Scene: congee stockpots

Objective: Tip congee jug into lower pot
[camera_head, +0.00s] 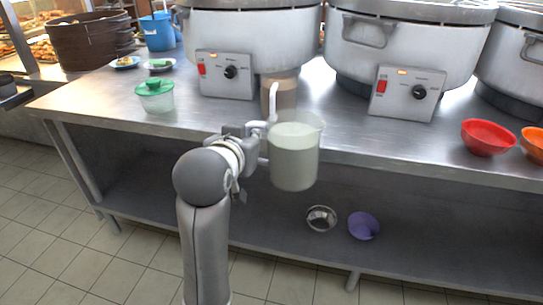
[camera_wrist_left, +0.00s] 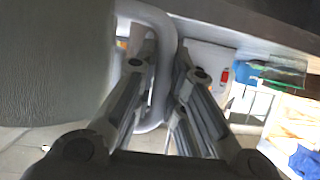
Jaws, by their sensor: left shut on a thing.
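The translucent jug (camera_head: 293,165) holds pale congee and hangs roughly upright in front of the steel table's edge, above the lower shelf. My left gripper (camera_head: 262,130) is shut on the jug's white handle (camera_head: 273,100). In the left wrist view the fingers (camera_wrist_left: 165,75) close around the handle (camera_wrist_left: 163,30), with the grey jug wall (camera_wrist_left: 50,60) at left. Large stockpots stand on the table: one at left (camera_head: 245,35), one in the middle (camera_head: 400,55) and one at the right edge (camera_head: 510,60). I cannot tell which is the lower pot. My right gripper is not in view.
A brownish cylinder (camera_head: 283,88) stands behind the jug. A green-lidded tub (camera_head: 155,97), a red bowl (camera_head: 487,137) and an orange bowl (camera_head: 533,143) sit on the table (camera_head: 215,118). A metal bowl (camera_head: 321,218) and purple bowl (camera_head: 363,226) are on the lower shelf.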

